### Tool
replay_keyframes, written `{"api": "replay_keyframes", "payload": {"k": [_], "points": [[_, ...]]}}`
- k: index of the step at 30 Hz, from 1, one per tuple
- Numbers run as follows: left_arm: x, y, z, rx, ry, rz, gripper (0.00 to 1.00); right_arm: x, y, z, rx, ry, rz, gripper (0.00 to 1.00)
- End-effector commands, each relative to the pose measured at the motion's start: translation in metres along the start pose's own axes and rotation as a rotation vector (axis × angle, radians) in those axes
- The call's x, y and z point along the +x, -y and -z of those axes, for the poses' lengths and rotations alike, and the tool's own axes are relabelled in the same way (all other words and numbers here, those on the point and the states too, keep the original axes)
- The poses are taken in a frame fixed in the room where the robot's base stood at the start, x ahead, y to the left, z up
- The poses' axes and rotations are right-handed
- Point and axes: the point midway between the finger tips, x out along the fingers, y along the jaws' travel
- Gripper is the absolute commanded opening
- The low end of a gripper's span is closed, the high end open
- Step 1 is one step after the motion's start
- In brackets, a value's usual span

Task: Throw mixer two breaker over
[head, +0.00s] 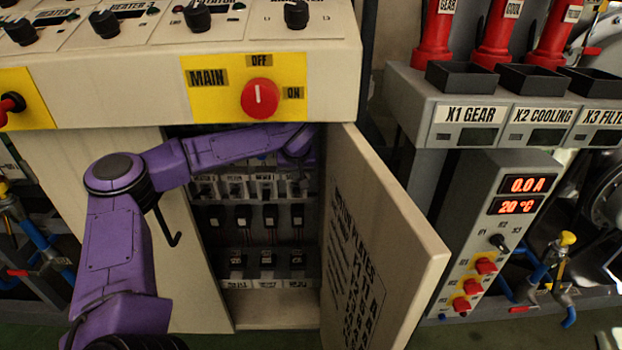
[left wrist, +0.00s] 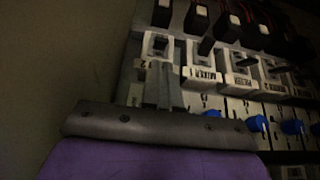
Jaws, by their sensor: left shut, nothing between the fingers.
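The open breaker cabinet shows in the head view, with an upper row of small breakers (head: 237,187) inside. In the left wrist view the same kind of breakers (left wrist: 200,72) carry white labels; one seems to read MIXER, but its number is not clear. My left gripper (head: 298,152) reaches into the cabinet at the right end of that row, its fingers mostly hidden in the head view. In the left wrist view the left gripper (left wrist: 157,92) is shut and empty, its fingers in front of the end breaker. Whether they touch it cannot be told. My right gripper is not in view.
The cabinet door (head: 385,240) stands open to the right of my arm. A red MAIN knob (head: 260,98) is on the panel above the opening. Lower rows of black breakers (head: 268,217) sit below. Blue knobs (left wrist: 258,124) show near the gripper in the wrist view.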

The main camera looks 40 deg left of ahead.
Motion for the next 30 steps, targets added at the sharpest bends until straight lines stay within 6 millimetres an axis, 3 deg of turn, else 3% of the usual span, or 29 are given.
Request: {"api": "replay_keyframes", "payload": {"k": [3, 14, 30], "points": [[-0.003, 0.008, 0.007, 0.012, 0.012, -0.019, 0.0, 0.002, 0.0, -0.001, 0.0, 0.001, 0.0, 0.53], [-0.001, 0.008, 0.007, 0.018, 0.014, -0.019, 0.0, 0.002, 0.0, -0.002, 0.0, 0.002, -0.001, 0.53], [0.089, 0.006, 0.005, 0.018, 0.014, -0.018, 0.0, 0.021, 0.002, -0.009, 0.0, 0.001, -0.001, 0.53]]}}
